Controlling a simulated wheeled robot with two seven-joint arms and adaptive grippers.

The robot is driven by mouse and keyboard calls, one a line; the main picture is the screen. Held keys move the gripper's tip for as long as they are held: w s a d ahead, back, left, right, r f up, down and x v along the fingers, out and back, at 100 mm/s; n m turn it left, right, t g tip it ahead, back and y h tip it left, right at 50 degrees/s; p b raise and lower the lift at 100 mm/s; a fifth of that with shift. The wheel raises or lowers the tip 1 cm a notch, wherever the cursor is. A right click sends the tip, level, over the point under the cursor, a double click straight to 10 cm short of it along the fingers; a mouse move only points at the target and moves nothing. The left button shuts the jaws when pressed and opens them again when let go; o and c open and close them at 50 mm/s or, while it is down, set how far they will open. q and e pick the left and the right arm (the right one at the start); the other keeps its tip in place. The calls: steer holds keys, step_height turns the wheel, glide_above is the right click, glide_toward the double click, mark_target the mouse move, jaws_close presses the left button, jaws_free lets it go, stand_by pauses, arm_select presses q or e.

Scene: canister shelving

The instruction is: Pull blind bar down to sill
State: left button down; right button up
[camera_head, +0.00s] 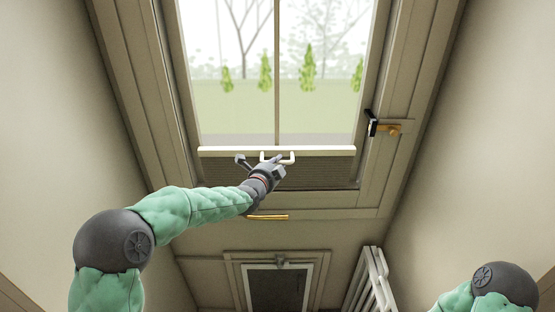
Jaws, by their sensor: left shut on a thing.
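The white blind bar (325,151) runs level across the lower part of the roof window in the head view. A small pale handle (292,157) hangs from its middle. Below the bar a dark pleated blind (325,169) fills the strip down to the bottom of the frame. The sill (340,213) is the beige ledge under the window. My right gripper is out of view; only part of that arm shows at the lower right.
A window latch (384,127) with a black lever sits on the right frame. A brass-coloured strip (267,217) is on the lower frame. A white radiator-like rack (371,283) stands at lower right, beside a dark framed panel (279,288). Sloping walls close in both sides.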

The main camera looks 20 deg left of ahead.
arm_select(q)
step_height(320, 180, down, 10)
steer(key=b, duration=0.6)
steer(key=shift+f, duration=0.15)
steer(key=c, duration=1.1)
jaws_free()
steer(key=shift+s, duration=0.1)
steer(key=v, duration=1.2)
